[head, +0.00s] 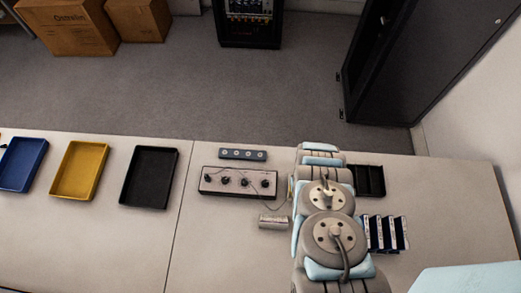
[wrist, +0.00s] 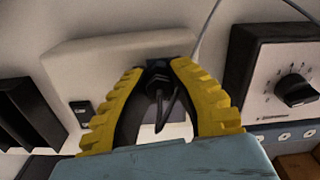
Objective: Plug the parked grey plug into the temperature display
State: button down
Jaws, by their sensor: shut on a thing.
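In the wrist view my gripper (wrist: 157,66), with yellow ridged fingers, is shut on a dark plug (wrist: 158,82). A dark cable hangs in a loop from the plug between the fingers. A wide pale beige housing (wrist: 75,68) lies directly behind the fingertips; it may be the temperature display, but no screen shows. The plug's far end is close to this housing; I cannot tell whether it touches or is inserted. In the head view my arm hides the gripper and plug. A small beige box (head: 273,221) with a thin cable lies left of the arm.
A control box (head: 238,190) with several black knobs stands left of my arm, also in the wrist view (wrist: 250,85). A grey socket strip (head: 242,154) lies behind it. Black modules (head: 385,233) and a black bin (head: 369,170) are right. Trays stand left.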

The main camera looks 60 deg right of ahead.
jog(key=shift+m, duration=0.4)
jog(key=shift+m+b, duration=0.35)
jog(key=shift+m, duration=0.15)
jog(key=shift+m+b, duration=0.45)
jog(key=shift+m, duration=0.65)
jog(key=shift+m+b, duration=1.4)
jog(key=shift+m, duration=0.6)
jog(key=c, duration=1)
grip_release()
jog(key=shift+c, duration=0.2)
jog(key=shift+r, duration=0.15)
jog(key=shift+r+p, duration=2.05)
jog(key=shift+r, duration=0.35)
